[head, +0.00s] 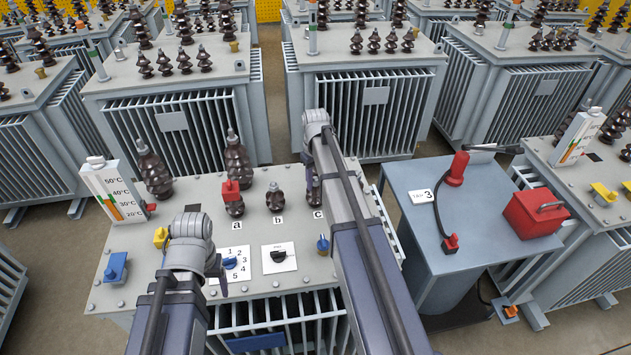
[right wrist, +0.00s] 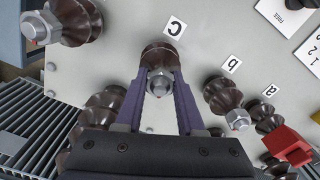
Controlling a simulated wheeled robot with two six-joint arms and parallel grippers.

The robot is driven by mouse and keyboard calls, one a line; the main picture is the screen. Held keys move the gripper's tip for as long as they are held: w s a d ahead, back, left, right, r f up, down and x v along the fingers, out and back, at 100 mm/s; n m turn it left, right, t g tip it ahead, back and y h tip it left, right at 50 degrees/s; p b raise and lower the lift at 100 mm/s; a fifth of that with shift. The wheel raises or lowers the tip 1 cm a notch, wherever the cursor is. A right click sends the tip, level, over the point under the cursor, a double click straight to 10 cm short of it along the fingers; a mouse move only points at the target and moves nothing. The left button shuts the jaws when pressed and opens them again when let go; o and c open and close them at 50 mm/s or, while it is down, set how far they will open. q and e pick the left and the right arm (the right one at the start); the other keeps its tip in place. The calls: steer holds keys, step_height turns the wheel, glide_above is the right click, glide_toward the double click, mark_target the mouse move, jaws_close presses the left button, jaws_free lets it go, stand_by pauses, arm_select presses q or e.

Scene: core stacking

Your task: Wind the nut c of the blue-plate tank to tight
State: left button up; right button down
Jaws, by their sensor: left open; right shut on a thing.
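The blue-plate tank is the front grey transformer (head: 140,270), with a blue plate (head: 256,343) on its front fins. On its top stand small brown bushings labelled a, b and c. The c bushing (head: 313,197) is partly hidden by my right arm in the head view. In the right wrist view, nut c (right wrist: 160,83) is a silver hex nut on its stud, with my right gripper (right wrist: 163,77) shut on it, one purple finger on each side. My left gripper (head: 208,246) is open above the tank's front, near the numbered dial (head: 231,262).
A red cap (head: 230,191) sits on bushing a, next to bushing b (head: 275,199). Tall brown bushings (head: 153,172) stand behind. A blue-grey cart (head: 475,235) with a red tool (head: 457,168) and red box (head: 533,213) stands at right.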

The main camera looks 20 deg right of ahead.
mark_target(315, 178)
steer(key=shift+m, duration=1.5)
steer(key=shift+m, duration=0.6)
steer(key=shift+c, duration=2.2)
jaws_free()
steer(key=shift+r, duration=0.1)
step_height(315, 178, up, 8)
steer(key=p, duration=0.8)
steer(key=shift+f, duration=0.2)
